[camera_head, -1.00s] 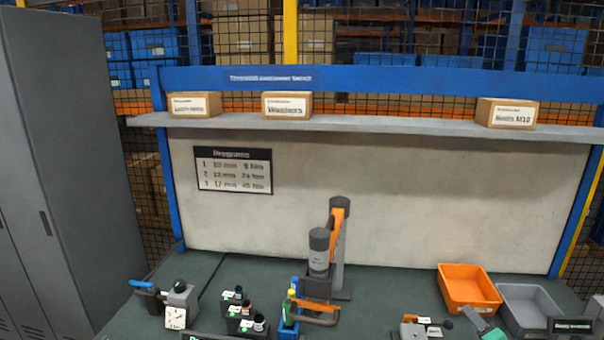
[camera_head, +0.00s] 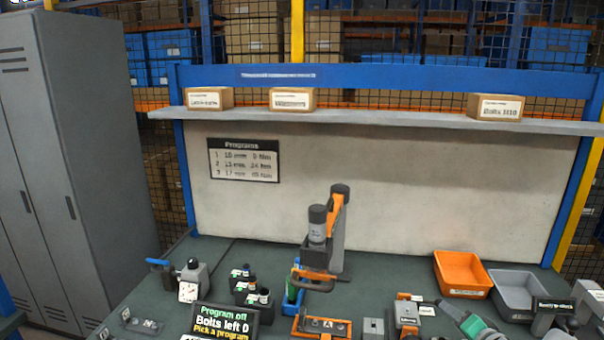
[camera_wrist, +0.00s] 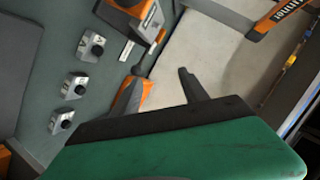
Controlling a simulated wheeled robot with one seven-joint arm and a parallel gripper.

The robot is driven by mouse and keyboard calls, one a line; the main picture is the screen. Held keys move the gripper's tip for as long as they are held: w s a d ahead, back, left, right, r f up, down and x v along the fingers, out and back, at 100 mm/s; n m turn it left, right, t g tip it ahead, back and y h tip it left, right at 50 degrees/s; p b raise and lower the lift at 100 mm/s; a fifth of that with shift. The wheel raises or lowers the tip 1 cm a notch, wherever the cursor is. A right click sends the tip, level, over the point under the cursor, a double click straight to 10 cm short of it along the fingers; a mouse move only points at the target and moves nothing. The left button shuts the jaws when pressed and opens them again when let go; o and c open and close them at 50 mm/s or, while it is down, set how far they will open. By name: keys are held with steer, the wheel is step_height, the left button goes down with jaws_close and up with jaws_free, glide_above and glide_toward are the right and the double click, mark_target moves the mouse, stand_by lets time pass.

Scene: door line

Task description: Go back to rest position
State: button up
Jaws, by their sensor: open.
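My gripper (camera_wrist: 160,88) shows in the wrist view, its two dark fingers spread apart with nothing between them. Its green body fills the bottom of that view. Behind the fingers are a pale surface and part of an orange and grey fixture (camera_wrist: 130,12).
The dark green bench (camera_head: 385,275) carries an orange and grey tool stand (camera_head: 336,240), an orange bin (camera_head: 461,275), a grey bin (camera_head: 518,290) and a gauge fixture (camera_head: 189,283). Grey lockers (camera_head: 85,180) stand left.

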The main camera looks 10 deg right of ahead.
steer(key=w+a+n+g, duration=0.1)
steer(key=a, duration=0.2)
steer(key=w+a+n+y+b, duration=0.1)
steer(key=a, duration=0.3)
steer(key=w+a+n+g+y, duration=0.1)
steer(key=w+a, duration=0.1)
steer(key=a, duration=0.2)
steer(key=shift+f+n+g+b, duration=0.3)
steer(key=shift+n, duration=0.1)
steer(key=s+a+n+g+b, duration=0.2)
steer(key=s+a+n+g, duration=0.15)
steer(key=a, duration=0.75)
steer(key=s+a+n+g+b, duration=0.25)
steer(key=s+a, duration=0.25)
steer(key=a, duration=0.7)
steer(key=s+a+f+n+g+b, duration=0.1)
steer(key=s+a, duration=0.3)
steer(key=s, duration=0.6)
steer(key=shift+s+a+f+n+g+h, duration=0.15)
steer(key=shift+s+n+g+h, duration=0.2)
steer(key=shift+n+g, duration=0.15)
